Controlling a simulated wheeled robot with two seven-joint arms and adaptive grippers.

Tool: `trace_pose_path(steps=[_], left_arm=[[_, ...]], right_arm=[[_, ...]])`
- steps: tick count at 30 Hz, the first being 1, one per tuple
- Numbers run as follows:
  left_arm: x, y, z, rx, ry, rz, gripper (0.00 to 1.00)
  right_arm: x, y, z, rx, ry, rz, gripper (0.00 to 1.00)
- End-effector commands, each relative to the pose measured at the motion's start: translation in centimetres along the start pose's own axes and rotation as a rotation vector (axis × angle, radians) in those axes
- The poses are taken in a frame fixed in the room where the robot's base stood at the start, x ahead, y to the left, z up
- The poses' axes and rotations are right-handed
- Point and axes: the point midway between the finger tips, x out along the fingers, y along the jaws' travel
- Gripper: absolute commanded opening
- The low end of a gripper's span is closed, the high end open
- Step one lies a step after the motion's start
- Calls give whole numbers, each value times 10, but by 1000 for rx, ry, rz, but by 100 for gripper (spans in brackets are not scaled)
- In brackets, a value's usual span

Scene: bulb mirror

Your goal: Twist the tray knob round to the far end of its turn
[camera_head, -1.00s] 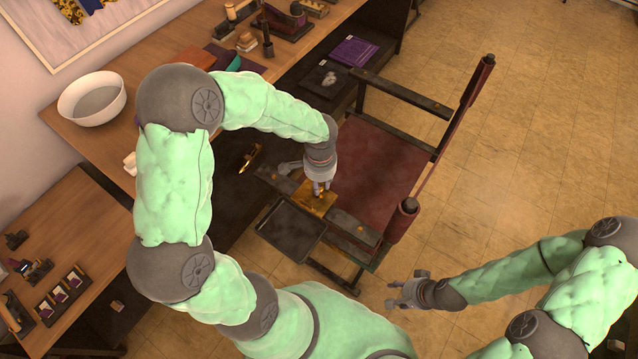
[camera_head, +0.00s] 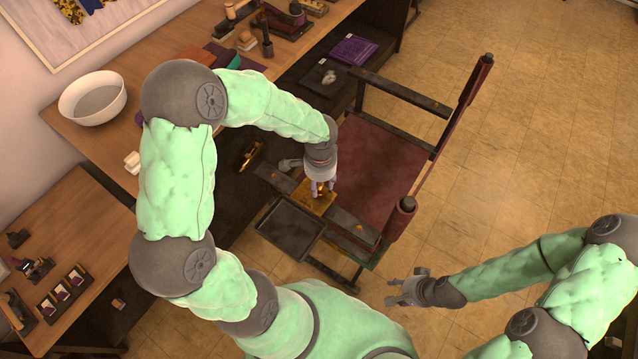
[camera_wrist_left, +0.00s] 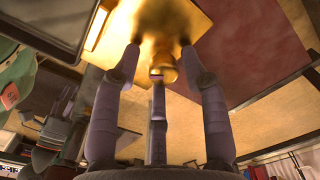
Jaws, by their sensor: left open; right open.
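The tray knob (camera_wrist_left: 162,70) is a small golden knob on a square golden plate (camera_head: 313,200), set on the dark bar at the front of the chair. The dark rectangular tray (camera_head: 290,232) hangs in front of that bar. My left gripper (camera_head: 321,190) is over the plate, pointing down. In the left wrist view its open fingers (camera_wrist_left: 160,62) stand around the knob, with the fingertips close to the plate; whether they touch the knob I cannot tell. My right gripper (camera_head: 393,291) is open and empty, in front of the chair to the right.
The chair (camera_head: 378,165) has a dark red seat and dark arm rails. A wooden desk (camera_head: 140,165) with a white bowl (camera_head: 92,98) stands to the left, and a small side table (camera_head: 75,225) stands nearer. The floor at the right is clear.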

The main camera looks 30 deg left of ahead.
Motion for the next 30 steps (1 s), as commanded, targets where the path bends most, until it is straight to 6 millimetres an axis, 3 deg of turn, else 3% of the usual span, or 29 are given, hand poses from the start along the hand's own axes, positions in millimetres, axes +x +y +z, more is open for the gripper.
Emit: trace_pose_path(steps=[30], left_arm=[[-1,-2,-1,-278,2,-2,44]], right_arm=[[17,6,-1,0,0,0,48]])
